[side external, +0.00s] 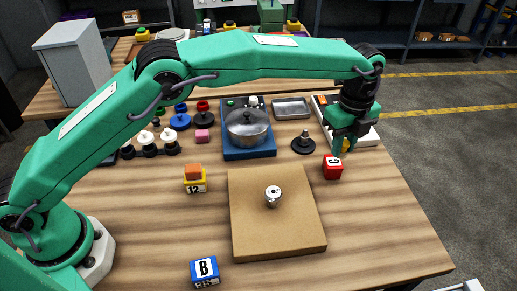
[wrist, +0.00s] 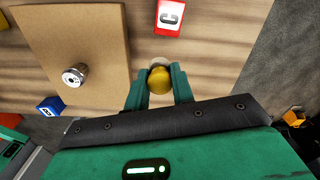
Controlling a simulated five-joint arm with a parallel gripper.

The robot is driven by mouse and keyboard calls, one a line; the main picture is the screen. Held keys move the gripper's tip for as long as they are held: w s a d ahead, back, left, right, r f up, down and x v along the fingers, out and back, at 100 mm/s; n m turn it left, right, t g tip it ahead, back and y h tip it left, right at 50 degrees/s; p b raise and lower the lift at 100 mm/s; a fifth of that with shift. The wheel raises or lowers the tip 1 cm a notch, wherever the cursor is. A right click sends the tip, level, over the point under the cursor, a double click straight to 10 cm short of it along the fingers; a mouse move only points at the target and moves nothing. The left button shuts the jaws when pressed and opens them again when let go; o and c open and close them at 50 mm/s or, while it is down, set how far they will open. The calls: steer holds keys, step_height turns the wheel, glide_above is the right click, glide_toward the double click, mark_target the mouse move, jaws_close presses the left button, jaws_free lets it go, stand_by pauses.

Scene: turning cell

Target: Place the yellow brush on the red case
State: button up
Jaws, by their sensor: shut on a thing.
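The yellow brush (wrist: 160,80) is held between the fingers of my gripper (wrist: 158,88) in the wrist view; only its rounded yellow end shows clearly. In the side view a little of the yellow brush (side external: 346,144) shows between the fingers of my gripper (side external: 345,147). The red case (side external: 333,167) is a small red block marked C on the wooden table, just below and left of my gripper in the picture.
A brown board (side external: 277,235) with a metal cylinder (side external: 273,196) lies left of the red case. A dark disc with a peg (side external: 304,143), a pot (side external: 248,127) and a metal tray (side external: 291,108) stand farther back. The table's front right is clear.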

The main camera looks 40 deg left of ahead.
glide_above(334, 161)
step_height(334, 161, down, 3)
steer(key=shift+f, duration=2)
steer(key=shift+f, duration=0.2)
steer(key=o, duration=1)
steer(key=shift+r, duration=0.1)
step_height(334, 161, up, 12)
steer(key=shift+r, duration=0.1)
